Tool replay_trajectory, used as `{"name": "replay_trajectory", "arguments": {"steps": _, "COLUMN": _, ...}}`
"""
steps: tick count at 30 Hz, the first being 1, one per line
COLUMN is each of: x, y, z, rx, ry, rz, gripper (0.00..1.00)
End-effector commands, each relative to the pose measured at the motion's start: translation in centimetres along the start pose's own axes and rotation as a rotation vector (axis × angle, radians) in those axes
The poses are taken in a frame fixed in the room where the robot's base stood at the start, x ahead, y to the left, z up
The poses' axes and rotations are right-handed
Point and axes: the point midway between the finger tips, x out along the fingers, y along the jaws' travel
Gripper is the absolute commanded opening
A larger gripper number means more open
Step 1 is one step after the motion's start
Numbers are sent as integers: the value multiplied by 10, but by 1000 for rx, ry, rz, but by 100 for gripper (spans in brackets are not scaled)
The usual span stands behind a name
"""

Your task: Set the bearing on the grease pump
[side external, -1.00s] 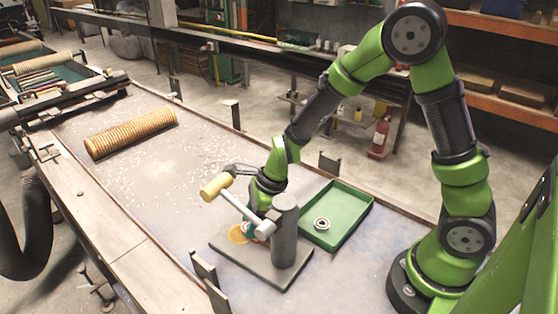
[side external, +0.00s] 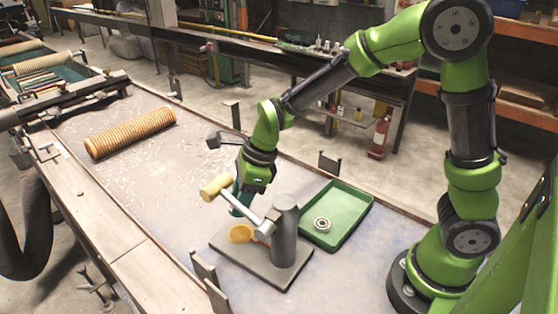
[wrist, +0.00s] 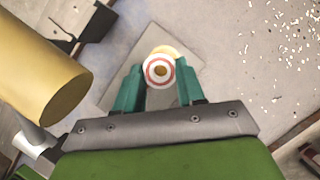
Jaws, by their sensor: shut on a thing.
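My gripper (side external: 240,203) is above the grease pump's base plate (side external: 225,247), behind the pump's lever, with its teal fingers pointing down. In the wrist view, the fingers (wrist: 160,82) are shut on a bearing (wrist: 160,71), a white ring with a red band and an orange-brown middle. The side view does not show this bearing clearly. The grease pump has a grey column (side external: 285,235), a lever with a pale yellow handle (side external: 216,187), and a round yellow-orange pad (side external: 239,234) on its plate. The pad (wrist: 171,50) shows partly behind the bearing.
A green tray (side external: 350,225) right of the pump holds another, metal-coloured bearing (side external: 322,224). The lever handle (wrist: 40,70) is large and close at left in the wrist view. A ribbed tan tube (side external: 130,132) lies at the back left. The table between is clear except for pale flakes.

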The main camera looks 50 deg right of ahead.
Motion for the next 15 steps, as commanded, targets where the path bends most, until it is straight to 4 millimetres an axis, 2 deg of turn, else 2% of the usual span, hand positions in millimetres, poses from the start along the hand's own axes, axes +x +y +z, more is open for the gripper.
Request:
{"name": "replay_trajectory", "arguments": {"steps": 5, "x": 8, "y": -1, "z": -4, "rx": 2, "ry": 0, "rz": -1, "gripper": 2}}
{"name": "replay_trajectory", "arguments": {"steps": 15, "x": 38, "y": -1, "z": -17, "rx": 3, "ry": 1, "rz": 0, "gripper": 2}}
